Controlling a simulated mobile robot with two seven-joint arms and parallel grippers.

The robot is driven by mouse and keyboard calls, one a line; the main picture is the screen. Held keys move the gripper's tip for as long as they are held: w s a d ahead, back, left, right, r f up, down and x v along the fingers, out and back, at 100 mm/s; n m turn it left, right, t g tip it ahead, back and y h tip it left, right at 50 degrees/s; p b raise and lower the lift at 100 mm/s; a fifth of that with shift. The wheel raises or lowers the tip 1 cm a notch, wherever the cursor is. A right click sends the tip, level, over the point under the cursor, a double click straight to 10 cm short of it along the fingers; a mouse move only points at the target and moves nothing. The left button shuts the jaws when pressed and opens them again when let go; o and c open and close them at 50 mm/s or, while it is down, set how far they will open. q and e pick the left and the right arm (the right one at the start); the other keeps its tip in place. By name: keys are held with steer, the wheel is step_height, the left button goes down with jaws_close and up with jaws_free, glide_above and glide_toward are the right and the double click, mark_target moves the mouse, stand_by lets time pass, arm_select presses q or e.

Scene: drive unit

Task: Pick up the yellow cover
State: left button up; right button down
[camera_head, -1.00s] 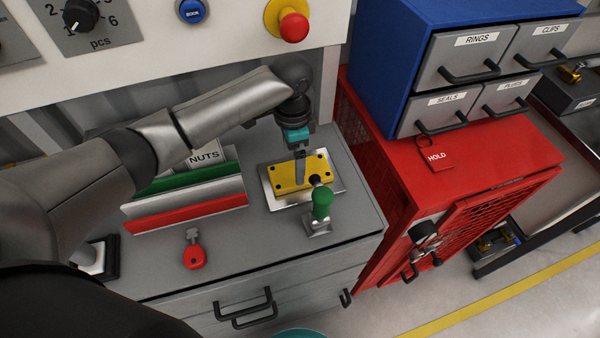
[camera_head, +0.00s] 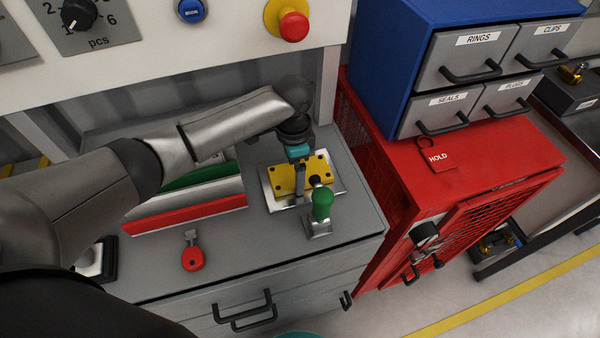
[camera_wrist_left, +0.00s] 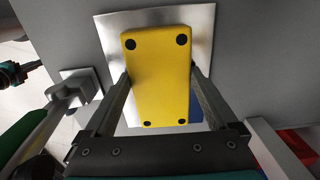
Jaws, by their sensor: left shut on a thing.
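The yellow cover (camera_head: 318,172) is a flat block with dark holes near its corners. It is at the silver plate (camera_head: 275,203) on the grey cabinet top; I cannot tell whether it touches the plate. My left gripper (camera_head: 300,192) reaches down to it from above. In the left wrist view, the fingers (camera_wrist_left: 160,86) are shut on the two long sides of the yellow cover (camera_wrist_left: 158,75), with the silver plate (camera_wrist_left: 202,25) behind it. My right gripper is not in view.
A green-handled clamp (camera_head: 322,205) stands close in front of the cover. A red key-shaped tag (camera_head: 193,257) lies to the left, near red, white and green strips (camera_head: 190,212). A red cabinet (camera_head: 500,165) with blue drawers (camera_head: 395,60) stands at the right.

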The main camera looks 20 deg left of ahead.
arm_select(q)
steer(key=c, duration=0.6)
steer(key=shift+o, duration=0.2)
steer(key=shift+r, duration=0.15)
